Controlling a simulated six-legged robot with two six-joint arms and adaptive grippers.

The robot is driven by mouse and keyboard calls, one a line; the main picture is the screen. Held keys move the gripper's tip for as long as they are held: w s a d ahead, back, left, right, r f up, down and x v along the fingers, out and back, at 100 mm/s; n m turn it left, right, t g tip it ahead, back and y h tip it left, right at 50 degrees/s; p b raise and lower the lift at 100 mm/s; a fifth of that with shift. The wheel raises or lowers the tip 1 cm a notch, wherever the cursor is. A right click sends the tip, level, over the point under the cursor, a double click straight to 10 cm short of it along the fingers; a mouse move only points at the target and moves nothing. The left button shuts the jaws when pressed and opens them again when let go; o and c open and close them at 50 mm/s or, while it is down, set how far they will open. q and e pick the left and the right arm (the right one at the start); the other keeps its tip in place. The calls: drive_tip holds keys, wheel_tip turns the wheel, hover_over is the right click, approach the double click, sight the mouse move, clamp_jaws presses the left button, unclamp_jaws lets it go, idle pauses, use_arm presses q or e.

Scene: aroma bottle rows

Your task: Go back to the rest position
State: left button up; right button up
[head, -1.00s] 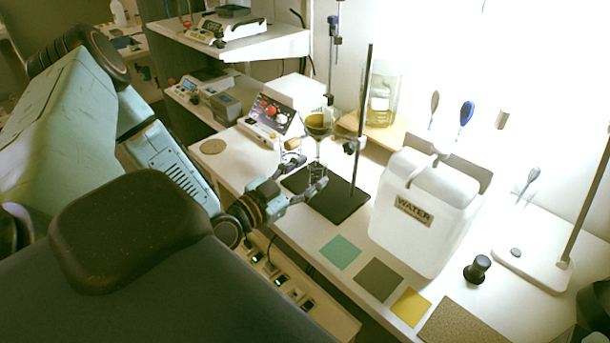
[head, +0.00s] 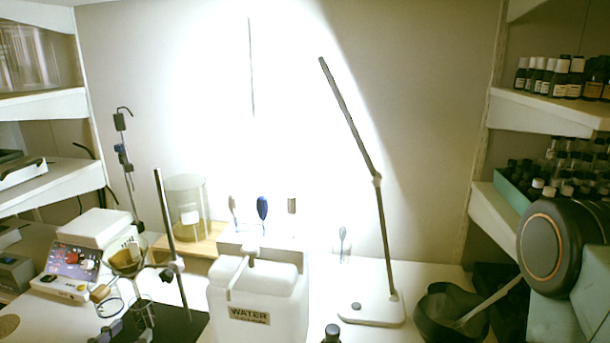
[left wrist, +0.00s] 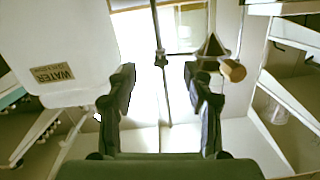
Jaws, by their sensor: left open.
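My left gripper (head: 128,330) shows only in part at the bottom left of the head view, beside the stand's dark base. In the left wrist view my left gripper (left wrist: 160,72) is open, with its two dark fingers wide apart and nothing held between them. The stand's thin rod (left wrist: 160,35) shows beyond the gap between the fingers. A glass funnel (head: 127,258) with brownish contents sits above the gripper in the head view. A glass vessel (head: 143,313) stands close to the fingers; I cannot tell whether they touch it. My right gripper is not in view.
A white water container (head: 258,298) stands right of the stand (head: 165,220). A lamp (head: 382,230) rises behind it. A dark bowl (head: 450,312) is at right. Shelves with small bottles (head: 560,75) flank the right side. A control device (head: 75,270) is at left.

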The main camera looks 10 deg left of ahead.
use_arm(q)
drive_tip(key=s+d+f+n+g+h+b, duration=0.1)
drive_tip(key=s+d+f+n+g, duration=0.55)
drive_tip(key=f, duration=0.65)
drive_tip(key=s+d+f+m+g+b, duration=0.1)
drive_tip(key=s+d+f+g, duration=0.1)
drive_tip(key=s, duration=0.4)
drive_tip(key=s+d+f+m+g+y+b, duration=0.1)
drive_tip(key=s+d+f+g, duration=0.2)
drive_tip(key=s, duration=0.4)
drive_tip(key=s+d+f+m+g, duration=0.2)
drive_tip(key=s+d+f+g, duration=0.1)
drive_tip(key=s+g, duration=0.2)
drive_tip(key=shift+s+y+b, duration=0.4)
drive_tip(key=shift+s, duration=0.5)
drive_tip(key=shift+d, duration=0.1)
